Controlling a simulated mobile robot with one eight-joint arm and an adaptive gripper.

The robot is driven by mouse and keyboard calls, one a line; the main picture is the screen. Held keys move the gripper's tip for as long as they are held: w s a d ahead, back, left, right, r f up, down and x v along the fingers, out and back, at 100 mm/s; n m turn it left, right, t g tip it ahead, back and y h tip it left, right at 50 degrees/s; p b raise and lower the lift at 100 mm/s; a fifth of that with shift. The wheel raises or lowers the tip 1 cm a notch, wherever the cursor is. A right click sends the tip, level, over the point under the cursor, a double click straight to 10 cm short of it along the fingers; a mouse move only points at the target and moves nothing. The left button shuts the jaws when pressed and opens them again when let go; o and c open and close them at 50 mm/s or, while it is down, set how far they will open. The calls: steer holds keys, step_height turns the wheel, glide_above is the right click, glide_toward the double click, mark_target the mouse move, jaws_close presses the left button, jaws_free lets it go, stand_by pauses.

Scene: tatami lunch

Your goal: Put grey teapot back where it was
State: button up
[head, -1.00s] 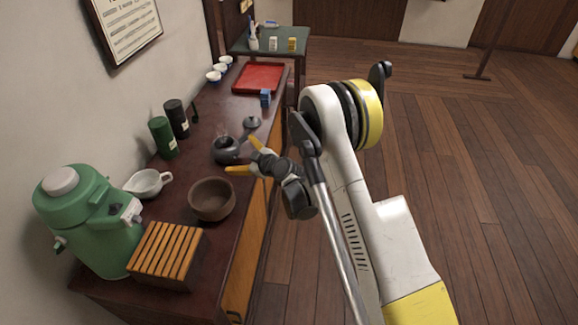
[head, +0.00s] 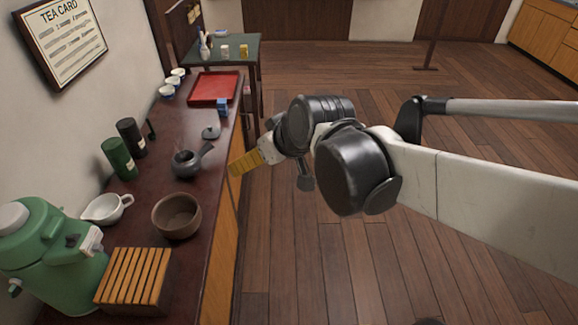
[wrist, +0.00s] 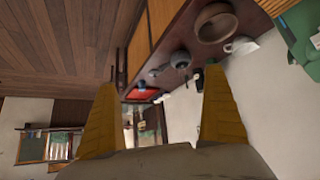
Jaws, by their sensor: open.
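The grey teapot (head: 187,162) stands upright on the dark counter (head: 185,215), its side handle pointing up and right. A separate small dark lid (head: 211,131) with a knob lies just behind it. My gripper (head: 234,167) is by the counter's right edge, apart from the teapot and to its right. In the wrist view my gripper (wrist: 160,80) is open and empty, its yellow fingers wide apart. The teapot also shows there (wrist: 180,59), beyond the fingers.
A brown bowl (head: 177,216), a white pitcher (head: 107,209) and a slatted wooden box (head: 135,278) stand nearer. Green and black canisters (head: 120,158) stand left of the teapot. A blue box (head: 222,107) and red tray (head: 214,88) lie behind. Floor right of the counter is clear.

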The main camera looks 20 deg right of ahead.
steer(key=s+d+f+m+h, duration=0.1)
steer(key=s+d, duration=0.1)
steer(key=s, duration=0.4)
steer(key=s+d+f+m+g+h, duration=0.1)
steer(key=s+d+m, duration=0.1)
steer(key=s, duration=0.4)
steer(key=shift+s+d+f, duration=0.15)
steer(key=shift+s+d, duration=0.2)
steer(key=shift+d, duration=0.25)
